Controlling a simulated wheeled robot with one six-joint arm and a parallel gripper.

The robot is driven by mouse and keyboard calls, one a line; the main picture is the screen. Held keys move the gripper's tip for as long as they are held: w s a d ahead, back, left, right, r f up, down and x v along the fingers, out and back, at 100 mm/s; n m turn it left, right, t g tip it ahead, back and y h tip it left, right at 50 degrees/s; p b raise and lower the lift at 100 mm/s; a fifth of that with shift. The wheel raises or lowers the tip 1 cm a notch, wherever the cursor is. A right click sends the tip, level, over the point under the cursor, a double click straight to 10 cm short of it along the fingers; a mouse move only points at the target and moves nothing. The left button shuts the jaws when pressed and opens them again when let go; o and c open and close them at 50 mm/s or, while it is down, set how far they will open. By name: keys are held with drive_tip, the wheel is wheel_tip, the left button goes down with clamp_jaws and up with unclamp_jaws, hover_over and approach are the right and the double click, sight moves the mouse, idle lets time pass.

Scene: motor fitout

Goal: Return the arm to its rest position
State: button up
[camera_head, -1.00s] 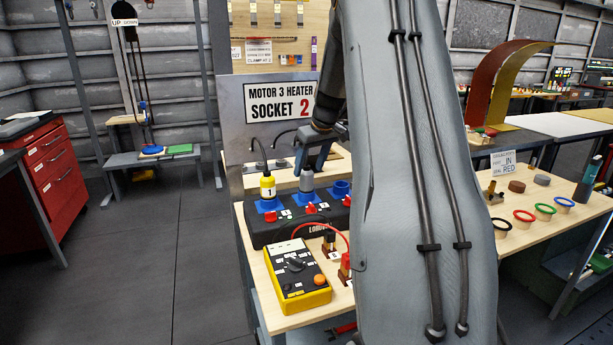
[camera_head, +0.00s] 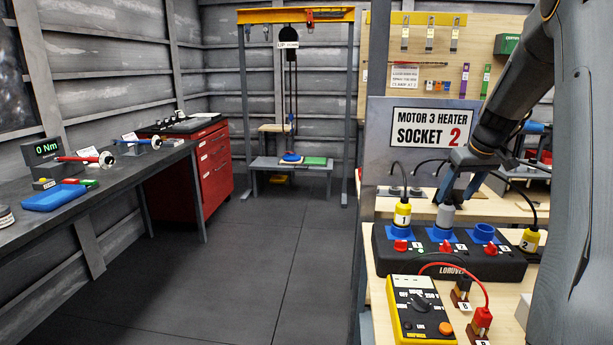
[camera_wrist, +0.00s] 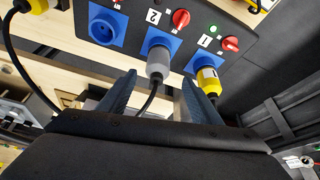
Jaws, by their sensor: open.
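My gripper (camera_head: 458,190) is open beside and just above the grey plug (camera_head: 445,216), at the middle socket of the black socket box (camera_head: 388,258). In the wrist view, the open fingers (camera_wrist: 158,82) point toward the grey plug (camera_wrist: 159,64), which sits upright in its blue socket with a black cable. The jaws are not closed on it. The yellow plug marked 1 (camera_head: 402,214) sits in the left socket. The right blue socket (camera_head: 484,233) is empty. My arm covers the right side of the head view.
A yellow meter (camera_head: 422,310) with a red lead lies in front of the box. A yellow plug marked 2 (camera_head: 530,241) is at the box's right. A sign panel (camera_head: 433,128) stands behind. A dark workbench (camera_head: 95,185) and red cabinet (camera_head: 215,165) are left; the floor between is clear.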

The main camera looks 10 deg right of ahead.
drive_tip(key=s+a+f+g, duration=0.1)
drive_tip(key=s+a+f, duration=0.1)
drive_tip(key=a, duration=0.4)
drive_tip(key=s+a+f, duration=0.2)
drive_tip(key=a, duration=0.4)
drive_tip(key=s+a+f+g, duration=0.1)
drive_tip(key=s+a+f, duration=0.3)
drive_tip(key=s+a, duration=0.6)
drive_tip(key=s+a+f+g, duration=0.1)
drive_tip(key=s+a+f, duration=0.3)
drive_tip(key=s+a, duration=0.7)
drive_tip(key=s, duration=0.3)
drive_tip(key=shift+f, duration=0.4)
